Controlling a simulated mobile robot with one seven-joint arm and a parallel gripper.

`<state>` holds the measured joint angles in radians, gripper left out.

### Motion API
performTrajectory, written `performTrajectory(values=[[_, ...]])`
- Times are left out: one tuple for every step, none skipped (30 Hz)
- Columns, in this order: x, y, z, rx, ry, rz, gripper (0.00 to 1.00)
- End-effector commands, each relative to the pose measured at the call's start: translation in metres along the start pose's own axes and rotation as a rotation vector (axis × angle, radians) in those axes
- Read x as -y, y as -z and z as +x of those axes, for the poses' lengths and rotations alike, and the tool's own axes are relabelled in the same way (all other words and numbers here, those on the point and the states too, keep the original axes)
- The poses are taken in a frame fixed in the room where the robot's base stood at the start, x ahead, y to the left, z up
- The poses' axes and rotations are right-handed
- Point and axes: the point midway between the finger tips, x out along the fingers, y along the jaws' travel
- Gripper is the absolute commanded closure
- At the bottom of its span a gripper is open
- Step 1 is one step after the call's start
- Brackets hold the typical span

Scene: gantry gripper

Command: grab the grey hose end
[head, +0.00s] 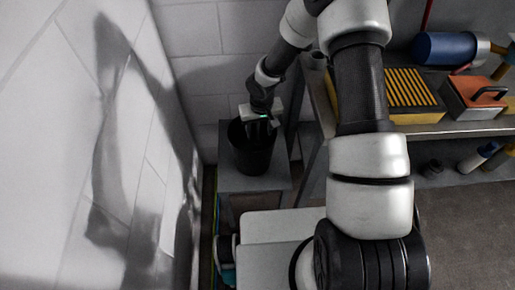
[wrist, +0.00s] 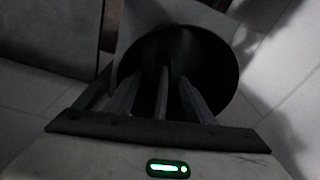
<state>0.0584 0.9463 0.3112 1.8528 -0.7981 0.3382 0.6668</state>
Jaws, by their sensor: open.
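A black bucket (head: 254,155) stands on a small grey stand. My gripper (head: 261,127) points down into its mouth. In the wrist view the round dark bucket (wrist: 222,68) opens ahead of my gripper (wrist: 160,88), and the fingers are apart. A slim grey upright piece, which looks like the grey hose end (wrist: 163,92), shows between the two fingers, nearer the middle. I cannot tell whether either finger touches it. Its lower part and the bucket's inside are lost in shadow. In the head view the hose end cannot be made out.
The grey stand (head: 232,180) is close to the white block wall (head: 130,150). On the right, a metal shelf (head: 470,128) holds a yellow-ribbed case (head: 408,88), a toolbox with an orange lid (head: 475,95) and a blue cylinder (head: 445,48).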

Motion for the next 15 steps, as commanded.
performTrajectory(values=[[0.002,-0.003,0.008,0.003,0.0,-0.003,0.52],[0.004,-0.004,0.013,0.004,0.0,-0.004,0.52],[0.005,-0.006,0.02,0.005,0.0,-0.003,0.52],[0.006,-0.008,0.025,0.004,0.0,-0.003,0.52],[0.007,-0.009,0.029,0.004,0.0,-0.003,0.52],[0.007,-0.008,0.035,0.003,0.0,-0.002,0.52],[0.007,-0.008,0.038,0.003,0.0,-0.001,0.52],[0.006,-0.008,0.041,0.002,0.0,-0.001,0.52],[0.006,-0.007,0.044,0.002,0.0,-0.001,0.52],[0.007,-0.007,0.046,0.002,0.0,-0.001,0.52],[0.007,-0.007,0.047,0.002,0.0,-0.002,0.52],[0.007,-0.007,0.048,0.002,0.0,-0.002,0.52],[0.007,-0.007,0.048,0.002,0.0,-0.002,0.52],[0.006,-0.007,0.048,0.002,0.0,-0.002,0.52],[0.006,-0.007,0.048,0.002,0.0,-0.001,0.52]])
